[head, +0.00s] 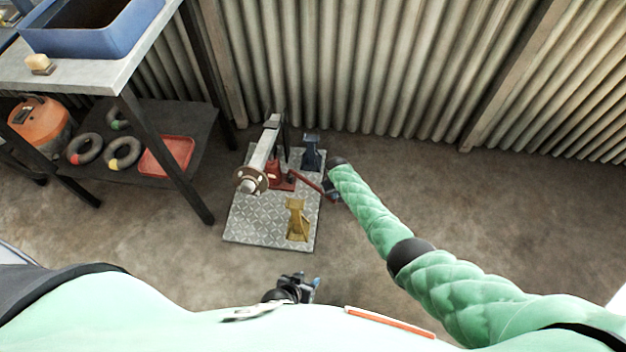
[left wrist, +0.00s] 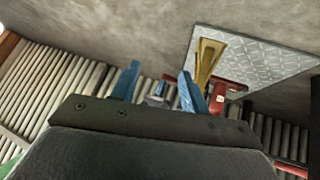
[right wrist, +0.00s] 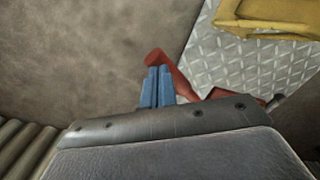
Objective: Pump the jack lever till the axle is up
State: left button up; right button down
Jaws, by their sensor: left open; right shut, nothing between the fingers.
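The red jack (head: 281,179) stands on a diamond-pattern metal plate (head: 262,222), under the grey axle (head: 262,150) with its round hub. Its red lever (head: 311,184) slopes down to the right. My right gripper (head: 334,194) is at the lever's outer end. In the right wrist view its blue fingers (right wrist: 157,87) are shut and empty, overlapping the red lever (right wrist: 178,76); I cannot tell whether they touch. My left gripper (head: 313,286) is open and empty in front of the plate. The left wrist view shows its spread fingers (left wrist: 157,88) and part of the jack (left wrist: 220,97).
A yellow stand (head: 298,220) is at the plate's front right and a dark blue stand (head: 312,153) at its back right. A workbench (head: 90,76) with a blue bin (head: 92,45) is at left. A corrugated wall (head: 390,65) closes the back. Floor at right is clear.

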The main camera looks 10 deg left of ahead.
jog(key=shift+r+p, duration=1.15)
jog(key=shift+p, duration=0.05)
jog(key=shift+r+p, duration=1.45)
pick_arm(q)
notch_tip(320, 180, up, 32)
jog(key=a+g+p, duration=0.2)
jog(key=g+p, duration=0.1)
jog(key=shift+m+p, duration=0.3)
jog(key=shift+p, duration=0.05)
pick_arm(e)
notch_tip(320, 180, up, 4)
jog(key=shift+f, duration=0.1)
pick_arm(q)
jog(key=shift+s+f, duration=0.1)
jog(key=shift+f, duration=0.05)
